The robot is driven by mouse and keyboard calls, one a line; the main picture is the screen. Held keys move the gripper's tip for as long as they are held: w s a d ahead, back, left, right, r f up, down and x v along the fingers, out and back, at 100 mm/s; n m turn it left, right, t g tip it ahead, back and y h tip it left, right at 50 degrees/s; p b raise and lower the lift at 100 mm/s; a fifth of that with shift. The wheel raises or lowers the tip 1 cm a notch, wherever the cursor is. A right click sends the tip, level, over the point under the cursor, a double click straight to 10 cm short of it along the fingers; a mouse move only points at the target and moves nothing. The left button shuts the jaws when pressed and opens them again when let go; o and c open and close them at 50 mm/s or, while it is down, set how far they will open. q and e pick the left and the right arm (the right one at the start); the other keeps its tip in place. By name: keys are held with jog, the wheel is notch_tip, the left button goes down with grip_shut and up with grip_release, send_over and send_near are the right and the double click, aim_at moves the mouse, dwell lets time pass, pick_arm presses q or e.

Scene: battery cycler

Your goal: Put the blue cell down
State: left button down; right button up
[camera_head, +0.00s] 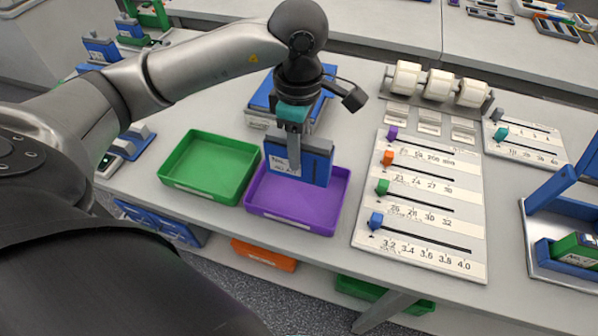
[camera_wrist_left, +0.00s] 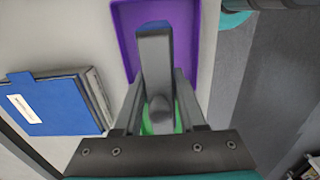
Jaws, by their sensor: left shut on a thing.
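The blue cell (camera_head: 317,165) is a flat upright block with a pale label, held by my left gripper (camera_head: 294,158). It is over the back part of the purple tray (camera_head: 318,228), and I cannot tell whether it touches the tray. My left gripper is shut on the cell, and its fingers cover part of the cell's face. In the left wrist view the gripper finger (camera_wrist_left: 156,70) hides most of the cell, and the purple tray (camera_wrist_left: 125,40) shows behind it. My right gripper is not in view.
A green tray (camera_head: 178,180) stands left of the purple one. A blue-topped device (camera_head: 262,100) is behind them. A slider board (camera_head: 425,215) lies to the right, with white rollers (camera_head: 438,84) behind it. A blue rack (camera_head: 548,197) stands at far right.

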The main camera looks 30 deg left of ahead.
aim_at(299, 174)
pick_arm(q)
notch_tip(299, 174, down, 3)
jog(key=shift+w+r, duration=0.1)
jog(key=shift+f+b, duration=0.3)
jog(key=shift+f, duration=1.8)
jog(key=shift+f, duration=0.2)
jog(key=shift+c, duration=2.4)
grip_release()
